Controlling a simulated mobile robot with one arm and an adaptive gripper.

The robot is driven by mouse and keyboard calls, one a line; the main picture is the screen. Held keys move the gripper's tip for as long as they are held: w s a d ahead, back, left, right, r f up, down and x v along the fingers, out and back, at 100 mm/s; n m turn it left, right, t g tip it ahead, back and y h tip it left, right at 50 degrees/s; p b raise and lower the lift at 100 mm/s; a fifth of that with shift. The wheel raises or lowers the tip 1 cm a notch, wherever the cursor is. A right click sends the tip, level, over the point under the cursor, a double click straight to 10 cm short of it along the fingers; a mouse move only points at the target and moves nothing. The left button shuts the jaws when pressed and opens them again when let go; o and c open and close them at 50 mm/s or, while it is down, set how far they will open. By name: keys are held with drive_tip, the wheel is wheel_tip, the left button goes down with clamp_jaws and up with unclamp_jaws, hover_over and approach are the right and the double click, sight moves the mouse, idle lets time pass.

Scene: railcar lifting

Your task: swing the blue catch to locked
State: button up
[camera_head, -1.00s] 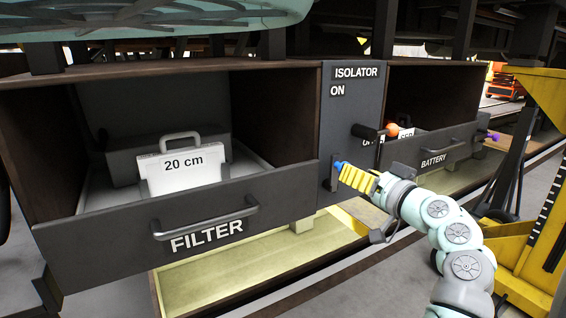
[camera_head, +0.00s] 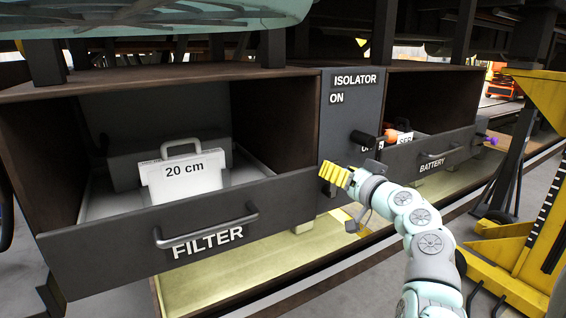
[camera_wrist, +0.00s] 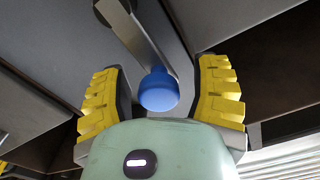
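The blue catch shows in the wrist view as a round blue knob (camera_wrist: 158,92) on the end of a flat grey metal lever (camera_wrist: 137,42). The lever runs up to a round pivot on the dark panel. My gripper (camera_wrist: 162,68) is open, with one yellow ribbed finger on each side of the knob and visible gaps between. In the head view my gripper (camera_head: 333,176) is at the lower part of the isolator panel (camera_head: 335,125) and hides the blue knob. The lettering by the catch is not visible.
The BATTERY drawer (camera_head: 430,150) is at right. A yellow stand (camera_head: 535,130) is at far right.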

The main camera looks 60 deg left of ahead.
drive_tip(key=shift+d, duration=0.1)
clamp_jaws()
